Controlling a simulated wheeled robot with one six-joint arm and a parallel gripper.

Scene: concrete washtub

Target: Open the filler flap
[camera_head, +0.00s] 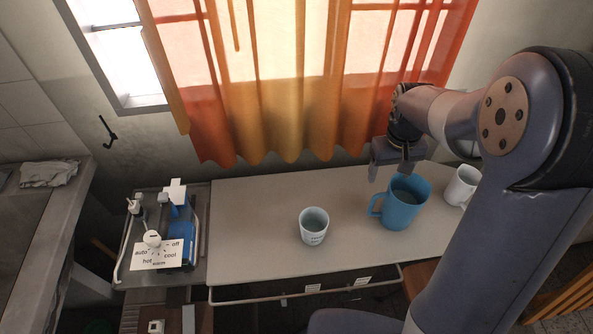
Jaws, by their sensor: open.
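I cannot pick out a filler flap for certain. At the left stands a tray (122,268) with a blue box-like object (187,246) and a white dial plate (143,256) marked auto, off, cool, hot and warm. A round white knob (152,238) sits on the plate. A white cross-shaped piece (175,191) is at the back of the blue object. My gripper (389,173) is open, above the right part of the table and just behind the blue mug (402,207). Nothing shows between its fingers. It is far to the right of the tray.
A pale table (260,200) fills the middle. It bears a white cup (313,226), the large blue mug and a white mug (461,186) partly behind my arm. An orange curtain (290,90) hangs behind it. The table's left half is clear. A cloth (48,173) lies at far left.

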